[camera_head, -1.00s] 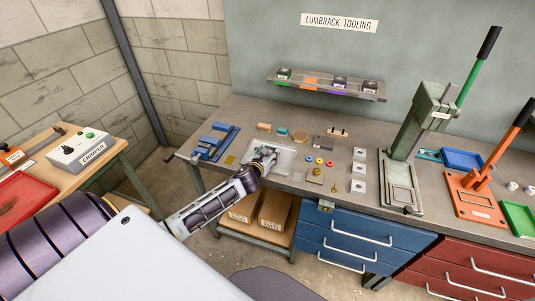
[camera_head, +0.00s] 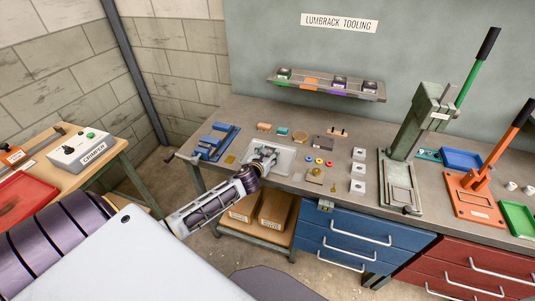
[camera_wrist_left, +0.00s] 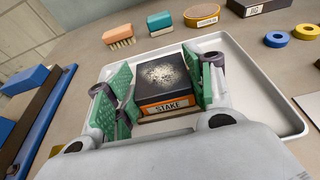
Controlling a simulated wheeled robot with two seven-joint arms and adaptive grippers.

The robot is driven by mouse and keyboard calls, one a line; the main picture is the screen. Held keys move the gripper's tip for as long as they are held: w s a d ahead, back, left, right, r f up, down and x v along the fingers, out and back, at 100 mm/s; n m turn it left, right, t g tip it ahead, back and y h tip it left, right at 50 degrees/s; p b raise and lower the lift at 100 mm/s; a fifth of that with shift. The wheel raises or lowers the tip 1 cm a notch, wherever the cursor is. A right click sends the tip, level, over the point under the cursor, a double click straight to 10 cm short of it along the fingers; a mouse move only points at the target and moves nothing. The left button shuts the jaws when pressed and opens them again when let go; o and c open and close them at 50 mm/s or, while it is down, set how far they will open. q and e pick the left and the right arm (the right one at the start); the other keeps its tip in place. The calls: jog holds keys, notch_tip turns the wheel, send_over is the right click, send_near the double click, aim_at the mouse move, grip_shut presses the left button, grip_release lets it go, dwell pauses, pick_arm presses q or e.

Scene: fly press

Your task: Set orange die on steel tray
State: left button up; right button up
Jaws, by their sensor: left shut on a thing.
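The orange die is a dark block with a speckled top and an orange front label reading STAKE (camera_wrist_left: 165,85). My left gripper (camera_head: 265,154) is shut on it, with green finger pads on both sides in the left wrist view. The steel tray (camera_wrist_left: 288,118) is a shallow pale tray under the gripper and die; in the head view its bare part shows to the right of the gripper (camera_head: 285,166). I cannot tell whether the die touches the tray floor. In the head view the gripper mostly hides the die. My right gripper is not in view.
A blue vise-like fixture (camera_head: 212,140) stands left of the tray. Brushes and small blocks (camera_wrist_left: 118,37) lie behind it. Coloured rings (camera_head: 318,161) and white square pieces (camera_head: 358,170) lie to its right. A green-handled press (camera_head: 420,125) stands farther right.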

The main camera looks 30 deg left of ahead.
pick_arm(q)
jog(key=shift+r, duration=0.1)
dwell(0.3)
jog(key=o, duration=1.7)
jog(key=shift+f, duration=0.2)
jog(key=shift+s, duration=0.1)
jog(key=shift+s+r, duration=0.1)
jog(key=shift+v, duration=5.85)
jog(key=shift+d, duration=0.1)
